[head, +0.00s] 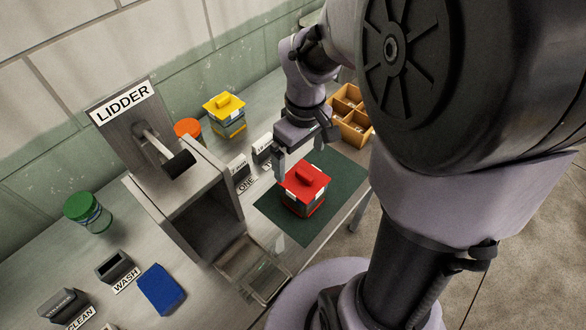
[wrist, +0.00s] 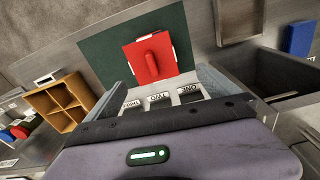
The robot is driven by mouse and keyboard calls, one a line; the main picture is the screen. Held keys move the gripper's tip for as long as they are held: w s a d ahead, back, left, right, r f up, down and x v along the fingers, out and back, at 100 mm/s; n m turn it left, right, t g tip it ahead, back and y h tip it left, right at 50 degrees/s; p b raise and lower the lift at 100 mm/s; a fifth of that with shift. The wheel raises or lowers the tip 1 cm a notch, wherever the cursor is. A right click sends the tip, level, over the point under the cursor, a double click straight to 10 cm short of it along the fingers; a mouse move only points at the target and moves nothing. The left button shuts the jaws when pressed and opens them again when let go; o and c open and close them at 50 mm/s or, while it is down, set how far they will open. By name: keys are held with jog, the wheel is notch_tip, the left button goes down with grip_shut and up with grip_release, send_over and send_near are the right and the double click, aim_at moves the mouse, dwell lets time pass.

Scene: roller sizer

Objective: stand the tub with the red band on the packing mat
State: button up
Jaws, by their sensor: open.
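The tub with the red band (head: 303,200) has a red lid with a raised handle and stands upright on the dark green packing mat (head: 335,172). A red strip shows low on its side. In the wrist view its red lid (wrist: 150,60) lies beyond the fingers, with the mat (wrist: 105,58) around it. My gripper (head: 300,160) is open and empty, just behind and above the tub in the head view. In the wrist view the fingers (wrist: 160,82) are spread apart, with the lid past their tips. I cannot tell whether a finger touches the tub.
The grey LIDDER machine (head: 185,195) stands left of the mat, with a clear tray (head: 253,268) at its front. A yellow-lidded tub (head: 224,117) and an orange-lidded jar (head: 188,128) stand behind. A wooden divided crate (head: 352,128) is at the back right. Small labelled holders (head: 240,172) border the mat.

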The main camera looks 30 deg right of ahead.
jog(key=s+a+r+m+t+y, duration=0.2)
jog(key=s+a+r+m+t, duration=0.3)
jog(key=s+a+r, duration=0.6)
jog(key=shift+a+m, duration=1.05)
jog(key=shift+m, duration=0.15)
jog(key=shift+f, duration=0.1)
